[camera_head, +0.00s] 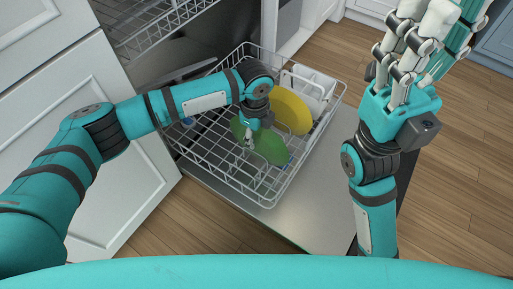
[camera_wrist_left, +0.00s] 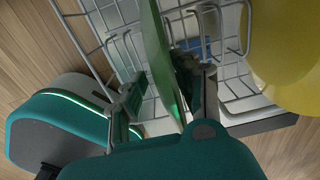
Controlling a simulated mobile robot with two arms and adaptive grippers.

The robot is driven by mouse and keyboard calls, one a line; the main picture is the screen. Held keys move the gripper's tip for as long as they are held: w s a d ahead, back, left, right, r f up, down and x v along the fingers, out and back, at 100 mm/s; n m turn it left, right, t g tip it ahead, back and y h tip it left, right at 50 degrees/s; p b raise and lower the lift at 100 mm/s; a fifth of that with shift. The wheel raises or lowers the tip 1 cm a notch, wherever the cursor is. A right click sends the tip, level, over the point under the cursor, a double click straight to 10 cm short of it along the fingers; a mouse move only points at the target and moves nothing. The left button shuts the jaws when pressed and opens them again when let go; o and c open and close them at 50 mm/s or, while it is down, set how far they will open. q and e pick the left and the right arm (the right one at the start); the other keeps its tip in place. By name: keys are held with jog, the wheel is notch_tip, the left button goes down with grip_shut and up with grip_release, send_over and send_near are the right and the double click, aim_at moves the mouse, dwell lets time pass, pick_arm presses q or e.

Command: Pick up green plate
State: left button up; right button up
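The green plate (camera_head: 268,149) stands tilted in the lower dishwasher rack, in front of a yellow plate. My left gripper (camera_head: 250,137) reaches down over its left part and hides some of it. In the left wrist view the green plate (camera_wrist_left: 156,48) shows nearly edge-on between the two fingers of my left gripper (camera_wrist_left: 160,92). The fingers stand apart on either side of it, with a gap at the left finger. My right gripper (camera_head: 430,40) is raised at the upper right, empty, its fingers apart and its tips near the top edge.
The yellow plate (camera_head: 291,110) stands close behind the green one. The white wire rack (camera_head: 262,199) surrounds both on the open dishwasher door (camera_head: 305,215). White dishes (camera_head: 312,82) stand at the rack's far right. An upper rack (camera_head: 150,25) overhangs at upper left.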

pick_arm(q)
jog(key=shift+f+b, duration=0.3)
jog(key=shift+f, duration=0.65)
grip_shut()
